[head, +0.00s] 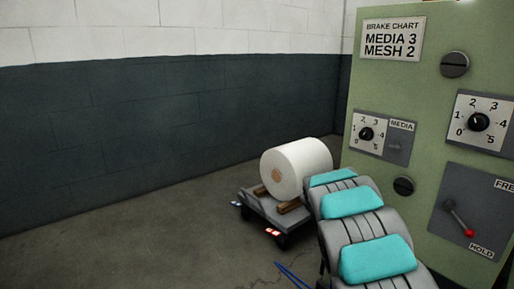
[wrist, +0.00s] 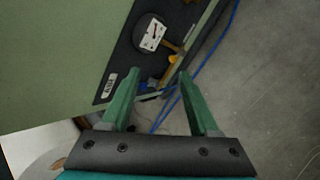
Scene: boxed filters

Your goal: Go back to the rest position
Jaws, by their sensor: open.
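My gripper (wrist: 158,80) shows in the wrist view with its two green fingers spread apart and nothing between them. Its tips point toward a dark panel (wrist: 128,60) on a green cabinet; I cannot tell whether they touch anything. In the head view my grey arm with teal pads reaches up from the bottom right beside the green cabinet (head: 432,60), and its gripper end is hidden.
A white roll (head: 300,166) lies on a low cart (head: 262,207) close to my arm. The cabinet carries dials, including a media dial (head: 367,134), and a red-knobbed lever (head: 460,219). The floor (head: 130,240) at left is clear.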

